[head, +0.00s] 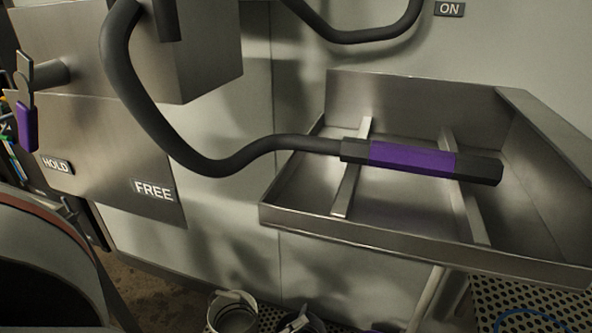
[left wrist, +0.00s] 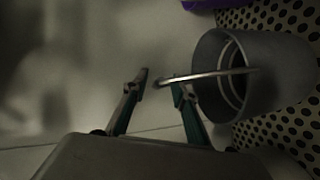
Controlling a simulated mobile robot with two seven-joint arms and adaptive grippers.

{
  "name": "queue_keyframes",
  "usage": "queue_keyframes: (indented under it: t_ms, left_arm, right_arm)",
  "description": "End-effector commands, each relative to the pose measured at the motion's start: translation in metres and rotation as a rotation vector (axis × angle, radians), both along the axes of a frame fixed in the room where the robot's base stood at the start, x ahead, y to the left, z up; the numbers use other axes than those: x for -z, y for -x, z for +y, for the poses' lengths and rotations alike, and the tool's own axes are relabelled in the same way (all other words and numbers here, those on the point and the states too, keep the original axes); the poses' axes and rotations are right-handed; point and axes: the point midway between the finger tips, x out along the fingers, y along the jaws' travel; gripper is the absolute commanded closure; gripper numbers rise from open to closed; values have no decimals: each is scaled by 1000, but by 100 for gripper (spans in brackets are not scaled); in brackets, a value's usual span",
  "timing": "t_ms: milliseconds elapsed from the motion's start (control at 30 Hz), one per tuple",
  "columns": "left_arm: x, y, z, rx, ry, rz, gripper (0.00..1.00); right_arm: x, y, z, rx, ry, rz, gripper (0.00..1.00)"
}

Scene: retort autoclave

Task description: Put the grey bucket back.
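The grey bucket (left wrist: 285,75) is at the right of the left wrist view, over a perforated surface, with its open mouth facing left. Its thin bail handle (left wrist: 215,74) sticks out to the left. My left gripper (left wrist: 160,80) has its two fingers apart, with the handle's end at the gap between the tips. I cannot tell whether they touch. In the head view, a pale-rimmed bucket (head: 232,318) shows at the bottom edge, partly cut off. Dark parts beside it are too cropped to make out. My right gripper is out of view.
A metal tray (head: 400,242) with two cross bars juts from the wall, and a black hose with a purple-banded handle (head: 412,158) crosses over it. The perforated floor (head: 545,300) lies below. A steel box with a FREE label (head: 153,190) is at left.

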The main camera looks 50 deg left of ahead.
Motion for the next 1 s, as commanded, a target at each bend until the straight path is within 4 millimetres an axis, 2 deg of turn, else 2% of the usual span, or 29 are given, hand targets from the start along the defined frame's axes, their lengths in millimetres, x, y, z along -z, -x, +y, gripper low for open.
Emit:
queue_keyframes:
  t_ms: [167,700,833,1000]
  left_arm:
    - [-7,2,0,0,0,-2,73]
    - [-23,101,0,1,-1,-2,73]
    - [-24,113,0,0,-1,-1,73]
    - [-24,119,0,0,0,-1,73]
  right_arm:
    - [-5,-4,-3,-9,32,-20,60]
    - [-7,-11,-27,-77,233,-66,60]
    - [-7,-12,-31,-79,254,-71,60]
    - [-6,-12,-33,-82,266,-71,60]
